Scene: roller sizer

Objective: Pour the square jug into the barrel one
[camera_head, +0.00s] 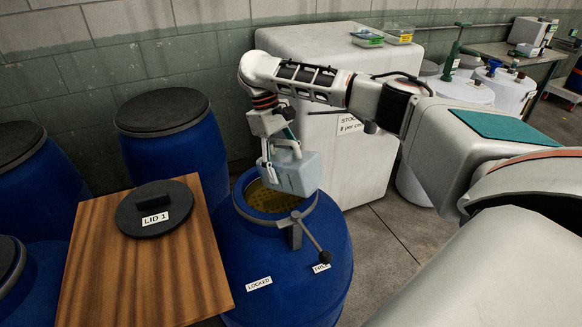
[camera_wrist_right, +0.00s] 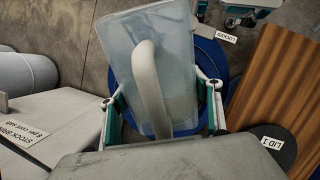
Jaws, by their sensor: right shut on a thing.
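The square jug (camera_head: 296,174) is pale blue-grey and translucent, with a light handle. My right gripper (camera_head: 276,150) is shut on it and holds it over the open mouth of barrel one (camera_head: 335,250). The jug looks tilted; whether liquid is flowing out cannot be told. In the right wrist view the jug (camera_wrist_right: 152,60) sits between the fingers of the gripper (camera_wrist_right: 165,100), its handle towards the camera. Yellowish contents (camera_head: 268,198) show inside the barrel. Its lid, marked LID 1 (camera_head: 150,222), lies on a wooden board. My left gripper is not in view.
A lever clamp (camera_head: 297,226) stands at the barrel's front rim, by LOCKED and FREE labels. Other lidded blue barrels (camera_head: 175,150) stand left. A large white box (camera_head: 355,165) is behind, small trays on top. The wooden board (camera_head: 95,270) is beside the barrel.

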